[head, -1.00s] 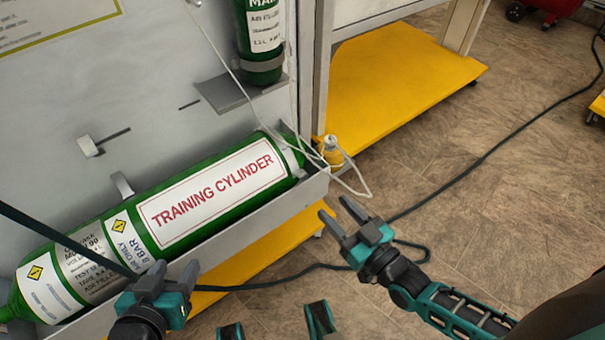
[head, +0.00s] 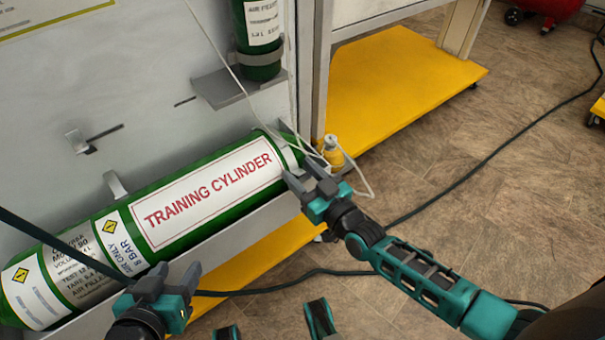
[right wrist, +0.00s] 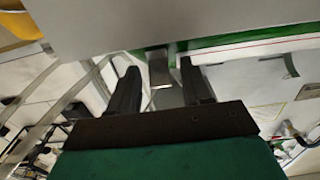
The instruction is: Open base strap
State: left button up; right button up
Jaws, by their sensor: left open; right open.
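The green training cylinder (head: 205,192) lies on its side in a grey trough, tilted up to the right in the head view. A grey band (head: 288,152) wraps its right end. A grey hook-like clip (head: 115,184) stands at its upper side. I cannot tell which is the base strap. My right gripper (head: 303,174) is open at the trough's right end, near the band. In the right wrist view a grey tab (right wrist: 160,70) shows between and beyond the open fingers (right wrist: 160,85). My left gripper (head: 175,272) is open in front of the cylinder's lower left part, apparently empty.
A smaller green cylinder (head: 260,45) stands on a grey bracket above. A thin white cord and a yellow fitting (head: 333,150) are close to my right gripper. A yellow shelf (head: 395,85) stands behind; a dark cable crosses the open floor at right.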

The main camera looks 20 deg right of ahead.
jog(key=shift+c, duration=0.3)
jog(key=c, duration=0.4)
grip_shut()
